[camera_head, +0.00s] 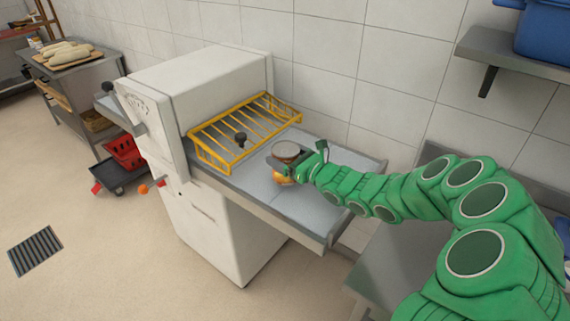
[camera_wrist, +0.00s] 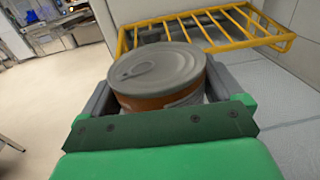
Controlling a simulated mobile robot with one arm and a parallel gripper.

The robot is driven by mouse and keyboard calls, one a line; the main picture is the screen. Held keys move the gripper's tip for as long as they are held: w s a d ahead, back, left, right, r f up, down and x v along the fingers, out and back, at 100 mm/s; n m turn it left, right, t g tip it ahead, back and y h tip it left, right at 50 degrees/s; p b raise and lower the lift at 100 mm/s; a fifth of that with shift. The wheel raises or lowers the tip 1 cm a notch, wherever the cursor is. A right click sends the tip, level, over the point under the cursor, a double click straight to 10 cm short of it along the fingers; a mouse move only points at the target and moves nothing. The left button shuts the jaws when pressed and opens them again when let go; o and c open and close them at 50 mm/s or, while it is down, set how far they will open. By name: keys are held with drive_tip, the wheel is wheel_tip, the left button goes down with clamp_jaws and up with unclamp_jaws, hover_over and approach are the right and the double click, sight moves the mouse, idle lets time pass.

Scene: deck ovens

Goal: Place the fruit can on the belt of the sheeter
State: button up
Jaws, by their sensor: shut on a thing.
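The fruit can (camera_head: 286,151) has a grey metal lid and an orange side. It is held upright in my gripper (camera_head: 290,163), at or just above the grey belt (camera_head: 310,199) of the sheeter; I cannot tell whether it touches. In the wrist view the can (camera_wrist: 158,72) with its pull-tab lid sits between the two dark fingers of my gripper (camera_wrist: 165,95), which are shut on it. The sheeter (camera_head: 205,90) is a white machine with a yellow wire guard (camera_head: 243,130), which lies left of the can. My gripper hides part of the can's side.
A grey table (camera_head: 385,265) stands right of the sheeter. A wall shelf with a blue bin (camera_head: 545,32) is at upper right. A red crate (camera_head: 125,152) sits low behind the sheeter. A tray of loaves (camera_head: 64,55) is at far left. The belt's right part is clear.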

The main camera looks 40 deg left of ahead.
drive_tip(key=shift+w+a+f, duration=0.1)
drive_tip(key=shift+a+f, duration=0.05)
drive_tip(key=shift+f, duration=1.6)
drive_tip(key=shift+f, duration=0.15)
drive_tip(key=o, duration=1.2)
drive_tip(key=shift+o, duration=0.2)
drive_tip(key=shift+s+d, duration=0.2)
drive_tip(key=shift+d, duration=2.8)
drive_tip(key=shift+s+d, duration=0.2)
drive_tip(key=shift+d, duration=2.75)
